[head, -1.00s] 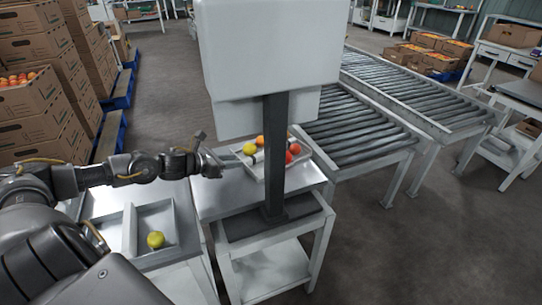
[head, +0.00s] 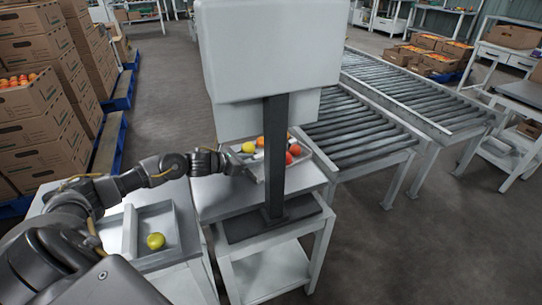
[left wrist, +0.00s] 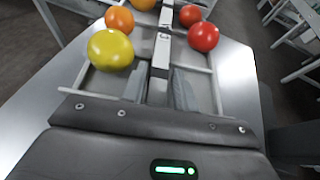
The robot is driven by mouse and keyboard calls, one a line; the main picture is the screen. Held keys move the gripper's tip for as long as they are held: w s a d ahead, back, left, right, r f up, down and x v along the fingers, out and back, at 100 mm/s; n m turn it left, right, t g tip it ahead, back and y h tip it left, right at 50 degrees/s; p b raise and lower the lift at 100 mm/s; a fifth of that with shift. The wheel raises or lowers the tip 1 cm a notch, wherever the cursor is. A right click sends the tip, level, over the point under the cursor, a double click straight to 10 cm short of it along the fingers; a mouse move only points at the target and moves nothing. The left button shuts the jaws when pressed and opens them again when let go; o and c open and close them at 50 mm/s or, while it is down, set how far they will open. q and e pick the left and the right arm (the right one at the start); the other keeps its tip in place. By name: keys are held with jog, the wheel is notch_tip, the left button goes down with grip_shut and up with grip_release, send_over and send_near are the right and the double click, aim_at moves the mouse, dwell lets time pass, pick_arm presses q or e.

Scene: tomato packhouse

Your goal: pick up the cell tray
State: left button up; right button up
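The cell tray (head: 309,158) is a shallow light-grey tray on the metal table behind the dark post, which hides part of it. It holds several yellow, orange and red tomatoes. In the left wrist view the tray (left wrist: 212,90) shows a raised bar (left wrist: 160,58) along its middle, with tomatoes on both sides. My left gripper (head: 228,163) is at the tray's left side. Its fingers (left wrist: 160,85) stand on either side of the bar and look slightly apart from it. My right gripper is not in view.
A white box-shaped unit on a dark post (head: 275,160) stands close to the tray. Another tray (head: 187,225) with a yellow tomato (head: 155,241) sits on the left table. Roller conveyors (head: 350,130) lie right; stacked cartons (head: 40,100) stand left.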

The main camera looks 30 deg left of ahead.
pick_arm(q)
jog(key=shift+c, duration=0.3)
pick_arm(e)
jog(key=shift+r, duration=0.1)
pick_arm(q)
jog(key=shift+r, duration=0.1)
grip_shut()
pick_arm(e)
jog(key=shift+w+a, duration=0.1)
